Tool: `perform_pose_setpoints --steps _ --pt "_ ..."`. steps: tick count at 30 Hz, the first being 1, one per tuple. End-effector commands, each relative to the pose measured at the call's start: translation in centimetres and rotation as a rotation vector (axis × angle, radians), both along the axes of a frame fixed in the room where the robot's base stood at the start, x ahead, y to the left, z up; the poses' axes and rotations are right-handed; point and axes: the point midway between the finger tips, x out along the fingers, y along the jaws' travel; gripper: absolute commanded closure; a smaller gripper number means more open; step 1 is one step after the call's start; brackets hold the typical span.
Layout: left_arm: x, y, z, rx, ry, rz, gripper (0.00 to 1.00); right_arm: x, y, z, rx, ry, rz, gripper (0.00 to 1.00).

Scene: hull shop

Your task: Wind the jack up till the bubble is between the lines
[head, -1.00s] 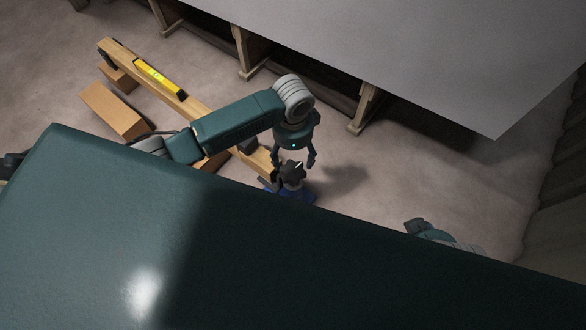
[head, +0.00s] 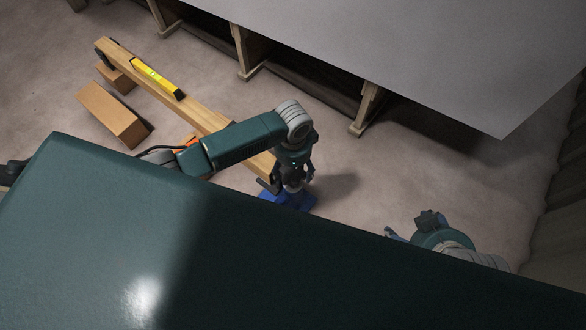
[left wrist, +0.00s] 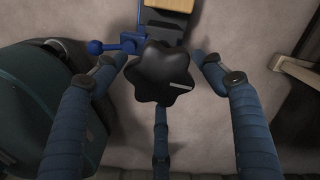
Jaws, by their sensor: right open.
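The jack's blue base (head: 299,203) stands on the floor at the near end of a wooden beam. Its black star-shaped knob (left wrist: 160,72) shows from above in the left wrist view, with a pale mark on one lobe. My left gripper (head: 293,182) is down over the knob. In the left wrist view its fingers (left wrist: 160,62) stand around the knob, with small gaps at the sides, so it looks open. A yellow level (head: 157,77) lies along the beam; its bubble is too small to read. My right gripper (head: 408,230) is open and empty at the lower right.
The wooden beam (head: 205,118) runs from upper left to the jack. Cardboard-brown blocks (head: 112,115) lie beside and under its far end. A large grey panel on wooden supports (head: 368,108) stands behind. Floor right of the jack is clear.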

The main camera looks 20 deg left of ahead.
Motion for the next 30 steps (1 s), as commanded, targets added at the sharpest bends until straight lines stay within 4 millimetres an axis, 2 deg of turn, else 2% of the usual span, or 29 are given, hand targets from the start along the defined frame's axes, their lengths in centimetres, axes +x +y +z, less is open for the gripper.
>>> perform_pose_setpoints --steps 1,6,7,30 --pt "-0.02 -0.01 0.00 0.000 0.000 0.000 0.38 0.00 0.00 0.00 0.000 0.000 0.000 0.30" --pt "-0.02 0.00 0.00 0.000 0.001 0.001 0.71 -0.01 -0.01 0.00 0.000 0.001 0.000 0.30" --pt "-0.03 0.00 0.00 0.000 0.001 0.001 0.74 -0.01 -0.02 0.00 0.000 0.001 0.000 0.30" --pt "-0.09 0.03 -0.05 0.000 0.002 0.001 0.74 -0.02 -0.01 -0.03 0.000 0.001 0.000 0.30"
